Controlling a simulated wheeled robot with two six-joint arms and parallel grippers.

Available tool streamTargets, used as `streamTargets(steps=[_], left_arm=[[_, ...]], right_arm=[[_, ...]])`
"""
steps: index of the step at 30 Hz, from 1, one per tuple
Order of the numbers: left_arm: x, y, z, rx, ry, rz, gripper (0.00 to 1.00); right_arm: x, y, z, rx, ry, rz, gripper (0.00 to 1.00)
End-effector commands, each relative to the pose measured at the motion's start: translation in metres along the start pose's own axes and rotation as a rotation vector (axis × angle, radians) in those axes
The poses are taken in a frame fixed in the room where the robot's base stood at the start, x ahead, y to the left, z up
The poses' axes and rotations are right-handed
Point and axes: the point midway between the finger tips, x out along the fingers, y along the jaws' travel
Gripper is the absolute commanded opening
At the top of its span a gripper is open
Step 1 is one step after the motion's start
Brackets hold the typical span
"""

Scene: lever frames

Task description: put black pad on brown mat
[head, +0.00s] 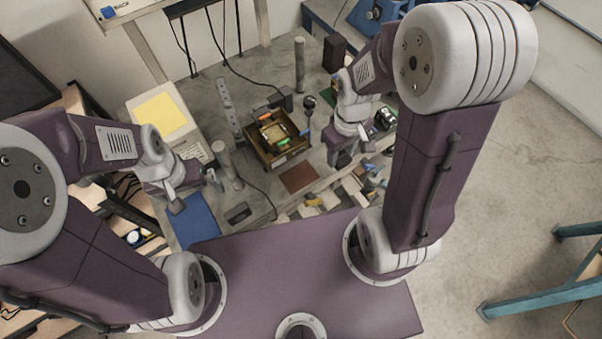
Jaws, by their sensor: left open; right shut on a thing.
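The brown mat (299,177) lies flat and bare on the grey worktop, near its front edge. My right gripper (346,157) is just right of the mat and a little beyond it. It is shut on a small dark thing, mostly hidden by the fingers; I cannot tell whether this is the black pad. A small flat black thing (237,214) lies on the worktop left of the mat. My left gripper (197,196) is open and empty, above the blue mat's far edge, left of that black thing.
A brown tray (262,157) with several items stands behind the mat. A blue mat (194,222) lies at front left. Metal posts (299,64) stand upright on the worktop. Several blocks and tools (352,190) crowd the front right edge. A cable crosses the worktop.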

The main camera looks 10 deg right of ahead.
Motion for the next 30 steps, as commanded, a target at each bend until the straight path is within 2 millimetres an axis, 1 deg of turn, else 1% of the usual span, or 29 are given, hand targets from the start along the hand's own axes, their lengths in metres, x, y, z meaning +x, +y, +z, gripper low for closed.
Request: streamTargets(steps=[1, 4, 6, 9, 12, 14, 16, 21, 25, 27, 30], left_arm=[[-0.006, 0.000, -0.001, 0.000, 0.000, 0.000, 1.00], [-0.011, 0.000, -0.001, 0.000, 0.000, 0.000, 1.00], [-0.015, 0.000, -0.002, 0.000, 0.000, 0.000, 1.00], [-0.017, 0.000, -0.002, 0.000, 0.000, 0.000, 1.00], [-0.017, 0.000, -0.002, 0.000, 0.000, 0.000, 1.00], [-0.016, 0.000, -0.002, 0.000, 0.000, 0.000, 1.00], [-0.017, 0.000, -0.002, 0.000, 0.000, 0.000, 1.00], [-0.021, 0.000, -0.002, 0.000, 0.000, 0.000, 1.00], [-0.023, 0.000, -0.003, 0.000, 0.000, 0.000, 1.00], [-0.025, 0.000, -0.003, 0.000, 0.000, 0.000, 1.00], [-0.025, 0.000, -0.003, 0.000, 0.000, 0.000, 1.00]], right_arm=[[-0.012, 0.000, 0.005, -0.014, 0.005, 0.002, 0.00], [-0.030, 0.001, 0.015, -0.026, 0.004, 0.002, 0.00], [-0.042, 0.003, 0.017, -0.013, 0.004, 0.002, 0.00], [-0.051, 0.007, 0.016, -0.001, 0.002, 0.000, 0.00], [-0.052, 0.007, 0.015, 0.003, -0.001, -0.001, 0.00], [-0.049, 0.004, 0.014, 0.000, -0.002, -0.001, 0.00], [-0.042, -0.006, 0.008, -0.004, -0.005, -0.003, 0.00], [-0.014, -0.047, -0.016, -0.008, -0.008, -0.002, 0.00], [0.005, -0.074, -0.032, -0.004, -0.006, -0.001, 0.00], [0.012, -0.084, -0.039, -0.002, -0.004, -0.001, 0.00], [0.018, -0.091, -0.044, 0.002, -0.001, -0.001, 0.00]])
